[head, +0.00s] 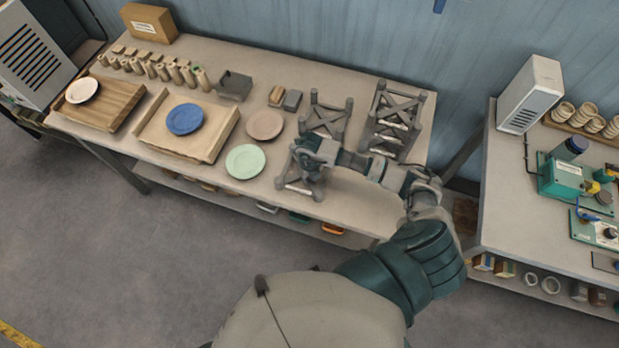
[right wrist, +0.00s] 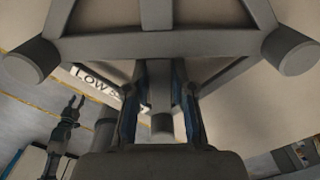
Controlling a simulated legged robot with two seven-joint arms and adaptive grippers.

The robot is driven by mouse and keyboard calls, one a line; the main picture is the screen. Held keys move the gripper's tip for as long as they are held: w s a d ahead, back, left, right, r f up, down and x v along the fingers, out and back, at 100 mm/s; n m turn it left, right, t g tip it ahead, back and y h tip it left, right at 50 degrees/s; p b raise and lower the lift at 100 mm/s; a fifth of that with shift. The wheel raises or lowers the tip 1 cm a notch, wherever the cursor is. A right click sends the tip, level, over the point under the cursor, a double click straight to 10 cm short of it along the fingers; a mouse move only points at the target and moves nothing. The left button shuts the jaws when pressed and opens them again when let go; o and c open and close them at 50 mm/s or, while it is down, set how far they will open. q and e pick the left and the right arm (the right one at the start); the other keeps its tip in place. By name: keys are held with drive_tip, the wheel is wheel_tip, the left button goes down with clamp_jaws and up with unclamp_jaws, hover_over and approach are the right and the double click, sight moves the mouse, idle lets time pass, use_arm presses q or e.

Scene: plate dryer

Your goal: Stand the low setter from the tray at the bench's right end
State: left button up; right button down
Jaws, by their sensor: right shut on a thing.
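The low setter (head: 293,184) is a grey frame with corner posts and crossed bars, near the bench's front edge, right of the green plate. Its label, reading "LOW S" and then hidden, shows in the right wrist view (right wrist: 95,82). My right gripper (head: 312,152) is shut on its middle. I cannot tell whether its feet touch the bench. The wooden tray (head: 215,150) lies left of centre on the bench with a blue plate (head: 185,118) in it. My left gripper (right wrist: 74,103) shows small at the left of the right wrist view, its fingers apart.
Another grey frame (head: 327,118) stands just behind the held one. A taller grey frame (head: 397,118) stands at the bench's back right. Green (head: 247,161) and tan (head: 265,124) plates lie to the left. The bench's front right is partly hidden by my arm.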

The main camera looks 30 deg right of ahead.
sight(309, 180)
drive_tip(key=c, duration=1)
unclamp_jaws()
drive_tip(key=shift+r, duration=0.1)
wheel_tip(309, 180, up, 12)
drive_tip(key=shift+f+b, duration=0.1)
drive_tip(key=shift+b, duration=0.45)
drive_tip(key=shift+a, duration=0.1)
